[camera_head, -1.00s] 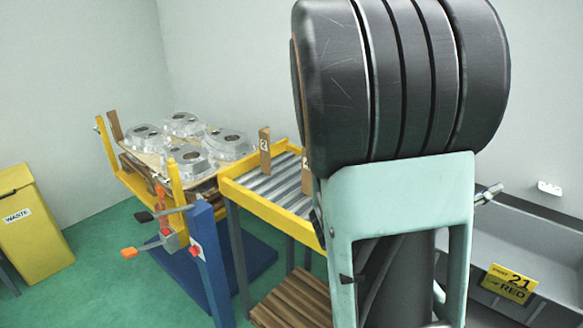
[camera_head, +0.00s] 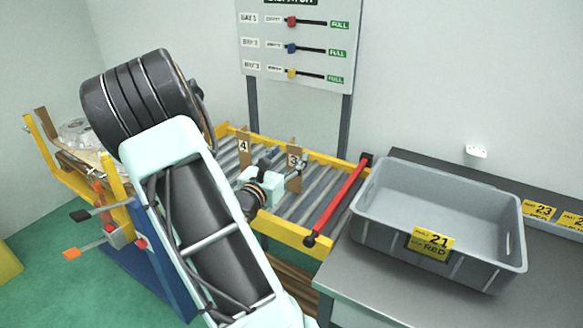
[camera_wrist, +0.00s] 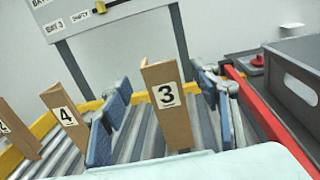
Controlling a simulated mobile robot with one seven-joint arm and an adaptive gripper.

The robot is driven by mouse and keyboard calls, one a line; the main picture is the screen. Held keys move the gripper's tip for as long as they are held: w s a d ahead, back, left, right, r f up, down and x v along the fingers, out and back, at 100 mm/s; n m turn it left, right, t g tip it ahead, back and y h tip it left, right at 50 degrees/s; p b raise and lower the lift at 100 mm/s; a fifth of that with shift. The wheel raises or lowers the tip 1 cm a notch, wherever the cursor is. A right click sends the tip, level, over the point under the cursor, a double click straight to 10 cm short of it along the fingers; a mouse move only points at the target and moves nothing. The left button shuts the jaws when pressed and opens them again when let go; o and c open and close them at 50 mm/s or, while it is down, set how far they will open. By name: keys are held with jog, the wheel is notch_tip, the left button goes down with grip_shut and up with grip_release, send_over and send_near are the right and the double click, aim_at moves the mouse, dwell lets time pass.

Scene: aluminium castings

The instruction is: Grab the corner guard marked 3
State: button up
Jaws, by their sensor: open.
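The corner guard marked 3 (camera_wrist: 167,108) is a brown, L-shaped upright piece with a white label. It stands on the roller conveyor in the middle of the wrist view, and also shows in the head view (camera_head: 294,166). My gripper (camera_wrist: 160,100) is open, with one blue-grey finger to the left of this guard and one to the right. Gaps show on both sides in the wrist view, so the fingers look apart from it. The guard's lower end is partly hidden by my pale gripper body. In the head view my gripper (camera_head: 278,174) is low over the rollers.
The guard marked 4 (camera_wrist: 66,122) stands close to the left finger, with another guard farther left. A red bar (camera_head: 338,202) crosses the conveyor's right end. A grey crate (camera_head: 390,237) marked 21 sits on the right bench. A dispatch board (camera_head: 293,45) stands behind.

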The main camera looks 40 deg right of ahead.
aim_at(294, 147)
jog(key=x, duration=0.5)
jog(key=shift+d+r, duration=0.3)
jog(key=shift+r, duration=0.1)
jog(key=shift+c, duration=0.6)
jog(key=c, duration=1.3)
jog(key=shift+c, duration=0.4)
